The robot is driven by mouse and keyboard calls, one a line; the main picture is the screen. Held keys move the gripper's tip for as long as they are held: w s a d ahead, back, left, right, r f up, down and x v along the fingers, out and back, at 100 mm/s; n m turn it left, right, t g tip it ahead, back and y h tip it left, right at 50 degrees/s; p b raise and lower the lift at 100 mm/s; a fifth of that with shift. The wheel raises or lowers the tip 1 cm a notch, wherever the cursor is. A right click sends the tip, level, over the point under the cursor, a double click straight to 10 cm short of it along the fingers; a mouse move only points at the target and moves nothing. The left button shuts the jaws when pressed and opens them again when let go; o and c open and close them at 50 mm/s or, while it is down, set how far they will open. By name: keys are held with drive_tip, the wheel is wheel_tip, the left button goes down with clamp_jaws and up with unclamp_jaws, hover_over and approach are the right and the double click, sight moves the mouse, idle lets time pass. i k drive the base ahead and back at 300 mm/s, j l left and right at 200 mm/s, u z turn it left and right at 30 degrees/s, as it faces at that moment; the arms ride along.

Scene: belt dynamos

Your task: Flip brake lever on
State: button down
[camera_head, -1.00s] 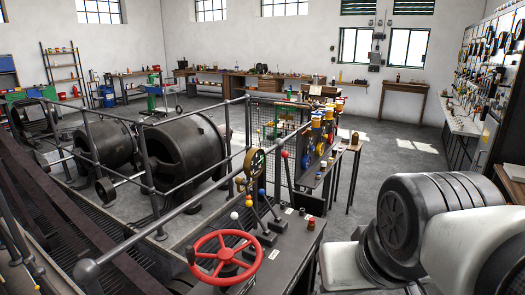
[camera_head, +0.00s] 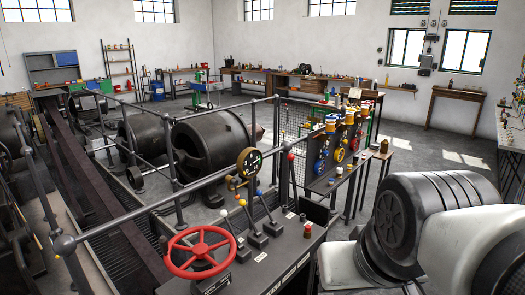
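A dark control console (camera_head: 290,262) stands in the lower middle. Levers rise from it: one with a white knob (camera_head: 224,213), one with a yellow knob (camera_head: 242,202) and one with a blue knob (camera_head: 259,193). They lean up and to the left from dark bases. A taller rod with a red knob (camera_head: 291,157) stands behind them. Small labels lie by the bases, too small to read, so I cannot tell which is the brake lever. My arm's white and dark links fill the lower right, apart from the levers. My gripper is out of view.
A red handwheel (camera_head: 201,252) sits at the console's left end. A brass gauge (camera_head: 249,162) rises behind the levers. A railing (camera_head: 120,212) runs along the left.

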sight(290, 158)
drive_tip(key=i+l+u, duration=0.1)
drive_tip(key=l, duration=0.2)
drive_tip(key=i+l+u, duration=0.25)
drive_tip(key=l, duration=0.45)
drive_tip(key=i+l+u, duration=0.1)
drive_tip(key=i+l, duration=0.15)
drive_tip(key=l, duration=0.15)
drive_tip(key=i+l+u, duration=0.15)
drive_tip(key=l, duration=0.2)
drive_tip(key=l+u, duration=0.1)
drive_tip(key=l, duration=0.3)
drive_tip(key=i+l+u, duration=0.1)
drive_tip(key=l, duration=0.25)
drive_tip(key=i+l+u, duration=0.25)
drive_tip(key=i+l, duration=0.15)
drive_tip(key=l, duration=0.3)
drive_tip(key=i+l+u, duration=0.25)
drive_tip(key=i+l, duration=0.15)
drive_tip(key=i+l+u, duration=0.25)
drive_tip(key=l, duration=0.25)
drive_tip(key=i, duration=0.1)
